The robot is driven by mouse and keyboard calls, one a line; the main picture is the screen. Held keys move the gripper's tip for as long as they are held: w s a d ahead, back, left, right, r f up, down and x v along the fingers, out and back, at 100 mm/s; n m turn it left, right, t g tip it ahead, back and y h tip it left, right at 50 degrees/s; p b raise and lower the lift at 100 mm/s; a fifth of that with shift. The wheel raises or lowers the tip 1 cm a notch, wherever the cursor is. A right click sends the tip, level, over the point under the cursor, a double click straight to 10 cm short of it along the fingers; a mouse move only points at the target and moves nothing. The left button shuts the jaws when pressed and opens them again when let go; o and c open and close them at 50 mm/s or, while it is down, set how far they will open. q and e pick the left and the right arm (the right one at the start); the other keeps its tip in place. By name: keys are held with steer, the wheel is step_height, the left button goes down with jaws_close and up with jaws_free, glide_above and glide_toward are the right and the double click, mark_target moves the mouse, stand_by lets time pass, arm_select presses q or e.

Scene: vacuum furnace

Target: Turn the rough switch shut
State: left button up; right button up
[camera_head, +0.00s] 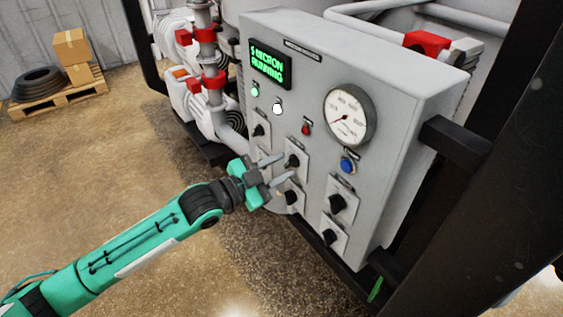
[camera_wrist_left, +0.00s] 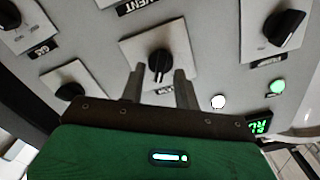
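A grey control panel (camera_head: 310,110) carries several black rotary switches on light plates. My left gripper (camera_head: 279,168) is at the panel face, fingers pointing at the middle switch (camera_head: 292,160). In the left wrist view this switch (camera_wrist_left: 158,62) stands between and just ahead of the two finger tips (camera_wrist_left: 158,80). The fingers are apart, one on each side of its lower part; I cannot tell if they touch it. Its pale mark points down in that view. The labels are too small or cut off to tell which switch is the rough one. My right gripper is not in view.
Other switches sit close by at upper left (camera_head: 260,130), below (camera_head: 291,197) and lower right (camera_head: 337,203). Pipes with red parts (camera_head: 214,80) stand left.

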arm_select(q)
steer(key=shift+w+d, duration=0.25)
steer(key=shift+d, duration=0.05)
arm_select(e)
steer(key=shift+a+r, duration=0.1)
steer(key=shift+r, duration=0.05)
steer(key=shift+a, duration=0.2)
arm_select(q)
jaws_close()
